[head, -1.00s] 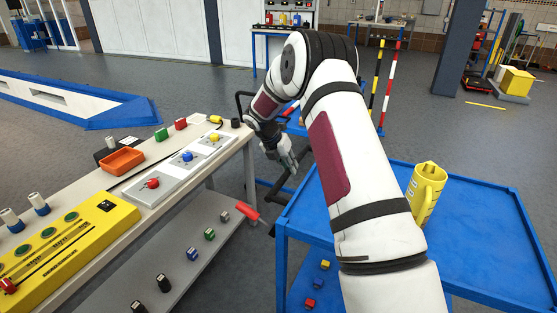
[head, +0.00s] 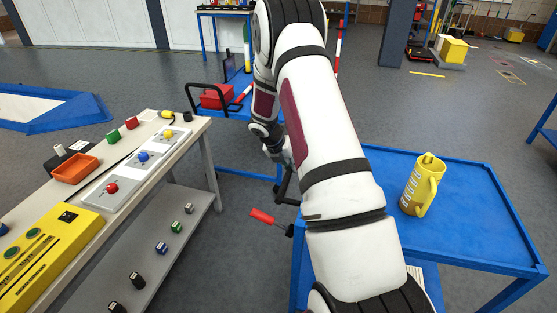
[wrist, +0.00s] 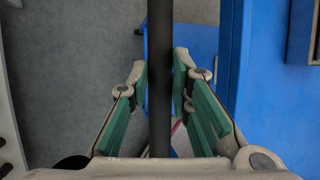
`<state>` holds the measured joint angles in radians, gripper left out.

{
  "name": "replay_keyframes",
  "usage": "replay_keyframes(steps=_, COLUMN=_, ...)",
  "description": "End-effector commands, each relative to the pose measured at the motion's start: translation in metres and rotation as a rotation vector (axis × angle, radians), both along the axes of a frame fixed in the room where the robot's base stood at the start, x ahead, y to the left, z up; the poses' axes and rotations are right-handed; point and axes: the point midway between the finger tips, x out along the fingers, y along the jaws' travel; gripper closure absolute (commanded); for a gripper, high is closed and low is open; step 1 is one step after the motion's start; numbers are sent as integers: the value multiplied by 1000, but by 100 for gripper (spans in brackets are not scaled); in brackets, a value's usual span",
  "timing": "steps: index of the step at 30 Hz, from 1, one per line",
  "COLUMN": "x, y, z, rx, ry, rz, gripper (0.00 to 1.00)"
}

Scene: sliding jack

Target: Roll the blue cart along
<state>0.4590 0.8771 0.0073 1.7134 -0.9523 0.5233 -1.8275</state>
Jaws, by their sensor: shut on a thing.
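The nearer blue cart (head: 470,215) stands at the right in the head view, with a yellow mug (head: 421,185) upright on its top. A black bar (head: 286,187) shows at its far left corner. A short lever with a red grip (head: 262,215) sticks out near that side. My gripper (wrist: 166,70) is shut on a dark bar (wrist: 160,25) in the wrist view, with one green-padded finger on each side. In the head view my arm mostly hides the gripper and the held part. Blue cart surfaces show right of the bar in the wrist view.
A bench (head: 203,125) with buttons and an orange tray (head: 75,168) stands at the left, across a floor gap. Another blue cart (head: 240,112) with a red box (head: 214,97) stands beyond my arm. A dark pillar (head: 398,35) stands farther back. Open floor lies behind the nearer cart.

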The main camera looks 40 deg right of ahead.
Motion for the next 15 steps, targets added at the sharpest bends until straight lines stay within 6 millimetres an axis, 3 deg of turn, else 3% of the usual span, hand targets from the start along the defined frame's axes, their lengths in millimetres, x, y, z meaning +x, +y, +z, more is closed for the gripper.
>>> replay_keyframes(steps=6, x=-16, y=-9, z=-1, rx=2, ry=2, rz=-1, gripper=100)
replay_keyframes(steps=15, x=-21, y=-13, z=-2, rx=1, ry=4, rz=-2, gripper=100)
